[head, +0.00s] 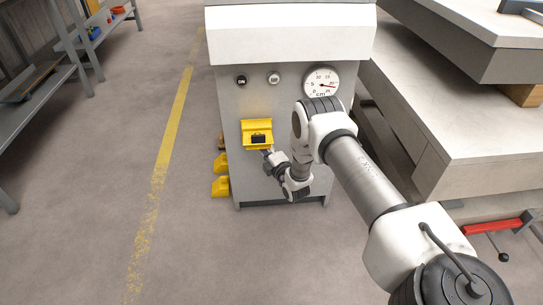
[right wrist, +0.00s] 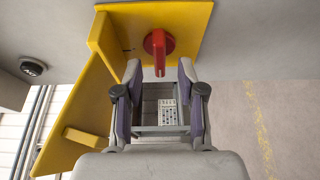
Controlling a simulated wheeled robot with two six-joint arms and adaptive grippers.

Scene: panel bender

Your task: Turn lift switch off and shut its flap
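The yellow lift switch housing (head: 256,127) is on the front of the grey machine cabinet. In the right wrist view its yellow back plate (right wrist: 189,20) carries a red switch handle (right wrist: 159,44). The yellow flap (right wrist: 78,117) stands open, swung away from the plate on the left of that view. My right gripper (right wrist: 160,72) is open in front of the switch, its fingertips on either side of the handle's tip; contact is not visible. In the head view, the right gripper (head: 268,154) is at the housing's lower edge. My left gripper is not in view.
Above the housing are two round buttons (head: 257,79) and a dial gauge (head: 321,84). Yellow pieces (head: 220,176) lie low beside the cabinet. A large slab stack (head: 480,130) stands to the right, shelving (head: 50,85) to the left. The floor between is clear.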

